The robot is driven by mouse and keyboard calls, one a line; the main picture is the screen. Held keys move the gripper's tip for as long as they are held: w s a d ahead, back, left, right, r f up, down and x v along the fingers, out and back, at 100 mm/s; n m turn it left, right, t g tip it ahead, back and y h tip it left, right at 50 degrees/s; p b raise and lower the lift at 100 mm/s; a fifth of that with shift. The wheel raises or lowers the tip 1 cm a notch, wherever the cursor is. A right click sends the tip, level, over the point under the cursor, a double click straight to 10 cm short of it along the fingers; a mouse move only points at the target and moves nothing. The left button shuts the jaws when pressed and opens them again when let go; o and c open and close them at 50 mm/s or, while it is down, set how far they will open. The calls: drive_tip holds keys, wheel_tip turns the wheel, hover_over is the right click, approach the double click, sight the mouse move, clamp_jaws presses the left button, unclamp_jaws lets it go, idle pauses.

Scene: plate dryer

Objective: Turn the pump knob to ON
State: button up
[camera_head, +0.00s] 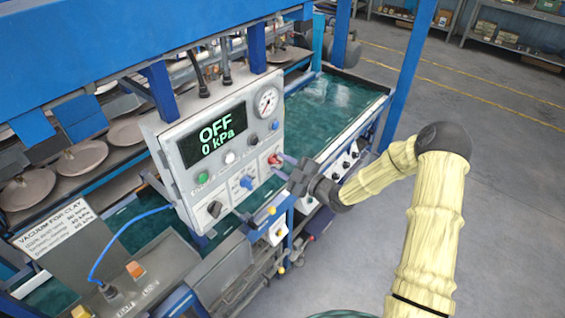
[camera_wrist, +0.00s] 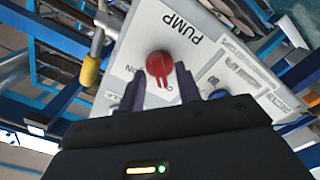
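The red pump knob (camera_head: 274,159) is on the right side of the light grey control panel (camera_head: 179,150), whose display (camera_head: 212,136) reads "OFF 0 kPa". In the wrist view the red knob (camera_wrist: 159,66) shows in front of my gripper, under an upside-down "PUMP" label. Its ridge points down towards my gripper; "ON" is printed at its left, and lettering below right is partly hidden. My gripper (camera_wrist: 160,82) is open, with one dark finger on each side of the knob's lower part. I cannot tell whether they touch it. My gripper (camera_head: 283,166) reaches the panel from the right.
A blue knob (camera_head: 247,182), a black knob (camera_head: 214,209) and a pressure gauge (camera_head: 266,101) share the panel. A yellow-tipped rod (camera_wrist: 91,70) stands left of my gripper in the wrist view.

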drive_tip(key=shift+c, duration=0.2)
clamp_jaws()
